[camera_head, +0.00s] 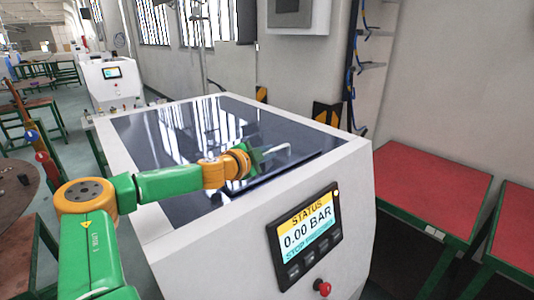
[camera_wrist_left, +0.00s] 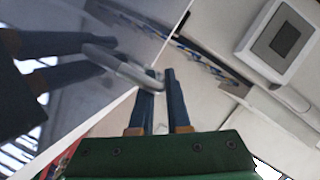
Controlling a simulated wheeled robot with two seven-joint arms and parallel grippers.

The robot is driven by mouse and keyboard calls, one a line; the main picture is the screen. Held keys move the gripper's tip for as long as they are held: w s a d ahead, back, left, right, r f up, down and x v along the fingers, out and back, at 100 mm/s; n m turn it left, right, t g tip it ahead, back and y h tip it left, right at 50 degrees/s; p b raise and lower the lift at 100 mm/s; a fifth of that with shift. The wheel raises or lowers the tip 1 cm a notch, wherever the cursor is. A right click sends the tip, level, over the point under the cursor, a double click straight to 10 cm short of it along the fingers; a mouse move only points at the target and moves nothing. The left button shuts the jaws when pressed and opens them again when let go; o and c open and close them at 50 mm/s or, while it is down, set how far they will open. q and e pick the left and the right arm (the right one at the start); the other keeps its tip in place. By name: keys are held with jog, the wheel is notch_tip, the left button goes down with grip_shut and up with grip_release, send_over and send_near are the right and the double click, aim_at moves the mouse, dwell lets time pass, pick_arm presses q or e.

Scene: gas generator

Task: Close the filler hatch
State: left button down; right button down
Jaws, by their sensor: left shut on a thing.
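The filler hatch is a dark, glossy panel (camera_head: 165,135) on top of the white generator (camera_head: 200,255). It lies close to level with the white rim; I cannot tell whether its front edge touches the rim. A grey bar handle (camera_head: 272,152) is fixed to the panel near its front right. My left gripper (camera_head: 258,162) is at this handle. In the left wrist view the handle (camera_wrist_left: 120,65) runs in between the two dark fingers (camera_wrist_left: 162,84), which are shut on it. The hatch surface (camera_wrist_left: 65,75) mirrors the gripper. My right gripper is out of view.
The generator's front has a status screen (camera_head: 305,233) reading 0.00 BAR and a red knob (camera_head: 322,287). Red-topped tables (camera_head: 430,185) stand at the right. A wall with a grey box (camera_head: 297,15) is behind. A brown round table (camera_head: 15,190) is at the left.

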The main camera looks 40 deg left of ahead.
pick_arm(q)
notch_tip(320, 180, down, 2)
jog(key=shift+d+f+b, duration=0.1)
jog(key=shift+b, duration=1.15)
jog(key=shift+m, duration=0.3)
jog(key=shift+r, duration=0.2)
jog(key=c, duration=1.2)
grip_release()
jog(key=shift+o, duration=0.2)
jog(key=shift+w, duration=0.1)
